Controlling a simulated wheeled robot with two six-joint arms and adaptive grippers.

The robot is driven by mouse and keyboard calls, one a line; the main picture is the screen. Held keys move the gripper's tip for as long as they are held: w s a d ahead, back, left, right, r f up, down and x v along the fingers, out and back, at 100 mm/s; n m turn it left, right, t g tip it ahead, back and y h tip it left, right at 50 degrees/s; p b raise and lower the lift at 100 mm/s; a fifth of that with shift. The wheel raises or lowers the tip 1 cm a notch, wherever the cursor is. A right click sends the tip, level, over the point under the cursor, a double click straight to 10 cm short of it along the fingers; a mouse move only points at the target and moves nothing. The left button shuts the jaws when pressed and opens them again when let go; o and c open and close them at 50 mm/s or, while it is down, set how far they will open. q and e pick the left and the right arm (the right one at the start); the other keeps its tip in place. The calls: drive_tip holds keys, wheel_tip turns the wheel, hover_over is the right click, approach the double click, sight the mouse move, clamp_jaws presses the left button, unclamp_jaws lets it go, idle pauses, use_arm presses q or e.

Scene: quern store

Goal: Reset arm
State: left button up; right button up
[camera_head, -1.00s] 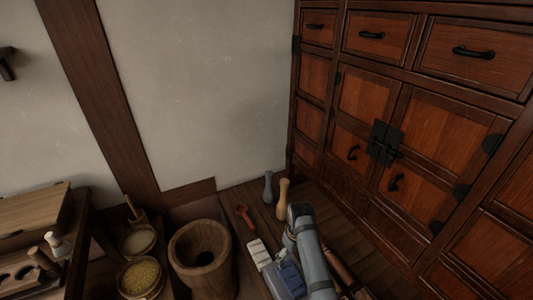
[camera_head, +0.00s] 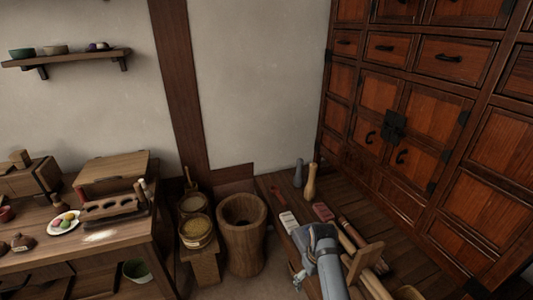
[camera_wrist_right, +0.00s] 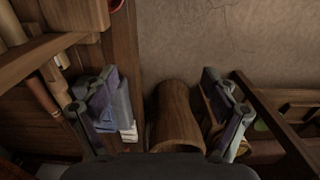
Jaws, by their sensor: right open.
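My right gripper (camera_wrist_right: 165,105) shows in the right wrist view with its two grey fingers spread wide and nothing between them. Beyond the gap stands a round wooden mortar (camera_wrist_right: 178,115), apart from the fingers. In the head view my grey right arm (camera_head: 322,262) reaches in from the bottom, over the low wooden platform. The mortar (camera_head: 242,225) stands left of it. My left gripper is in neither view.
A large drawer cabinet (camera_head: 430,110) fills the right side. The platform (camera_head: 385,205) holds pestles, boxes and wooden tools. Two grain tubs (camera_head: 197,232) stand left of the mortar. A worktable (camera_head: 110,240) and a wall shelf (camera_head: 70,58) are at left.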

drive_tip(key=s+d+f+m+p, duration=0.1)
drive_tip(key=s+d+f+p, duration=0.15)
drive_tip(key=s+f, duration=0.55)
drive_tip(key=s+d+f+p, duration=0.25)
drive_tip(key=s+f, duration=0.25)
drive_tip(key=f, duration=0.5)
use_arm(q)
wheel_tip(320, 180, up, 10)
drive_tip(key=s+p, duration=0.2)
drive_tip(key=p, duration=0.3)
use_arm(e)
drive_tip(key=s+d+f+m, duration=0.1)
drive_tip(key=s+d+f, duration=0.3)
drive_tip(key=s, duration=1)
drive_tip(key=s+d+f+m+t, duration=0.1)
drive_tip(key=s+d+f, duration=0.3)
drive_tip(key=s, duration=1)
drive_tip(key=shift+f+m+h, duration=0.25)
drive_tip(key=shift+m+h, duration=0.05)
drive_tip(key=shift+h, duration=0.1)
